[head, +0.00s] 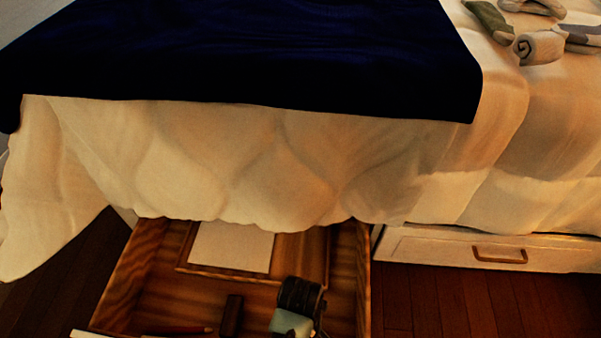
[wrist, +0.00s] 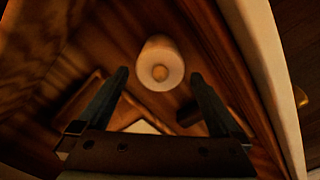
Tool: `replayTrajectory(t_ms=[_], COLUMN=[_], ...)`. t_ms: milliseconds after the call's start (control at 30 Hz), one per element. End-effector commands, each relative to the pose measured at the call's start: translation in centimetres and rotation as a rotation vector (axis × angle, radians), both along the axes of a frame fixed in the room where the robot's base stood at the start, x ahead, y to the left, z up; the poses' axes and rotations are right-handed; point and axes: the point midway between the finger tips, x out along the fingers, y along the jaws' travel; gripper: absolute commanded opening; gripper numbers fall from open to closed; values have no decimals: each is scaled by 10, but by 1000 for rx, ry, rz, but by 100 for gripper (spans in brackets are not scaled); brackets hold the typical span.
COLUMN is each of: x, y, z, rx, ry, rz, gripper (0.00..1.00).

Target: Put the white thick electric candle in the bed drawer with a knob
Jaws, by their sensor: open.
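The white thick candle (wrist: 160,62) shows in the wrist view as a pale round cylinder with a tan centre. It appears to be inside the wooden bed drawer (wrist: 225,55), near a side wall. My gripper (wrist: 158,76) is open, its two dark fingers apart, with the candle just beyond the fingertips and not clasped. Whether the candle touches the drawer floor is hard to tell. In the head view the drawer (head: 130,285) is pulled out below the bed; my wrist is over its right part, and the candle and fingers are hidden. A rounded brass-coloured knob (wrist: 301,96) shows outside the drawer's pale edge.
The drawer holds a shallow wooden tray or frame with a white sheet (head: 232,247), a dark block (head: 231,315) and a reddish pencil (head: 180,331). A shut white drawer with a bar handle (head: 500,255) is at right. The bed cover (head: 250,160) hangs over the drawer's back.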

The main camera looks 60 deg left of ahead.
Motion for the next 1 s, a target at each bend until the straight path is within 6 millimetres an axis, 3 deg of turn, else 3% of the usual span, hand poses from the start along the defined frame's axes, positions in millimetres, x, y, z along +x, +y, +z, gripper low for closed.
replayTrajectory(t_ms=[33, 200, 667, 767, 867, 967, 1000], x=[0, 0, 7, 39, 99, 168, 193], y=[0, 0, 3, 16, 32, 38, 36], z=[15, 33, 42, 64, 112, 187, 221], rx=[0, 0, 14, 82, 215, 393, 467], ry=[-1, 0, -18, -103, -261, -460, -541], rz=[-1, -1, -15, -88, -229, -400, -466], gripper=[100, 100, 100, 100, 100, 100, 100])
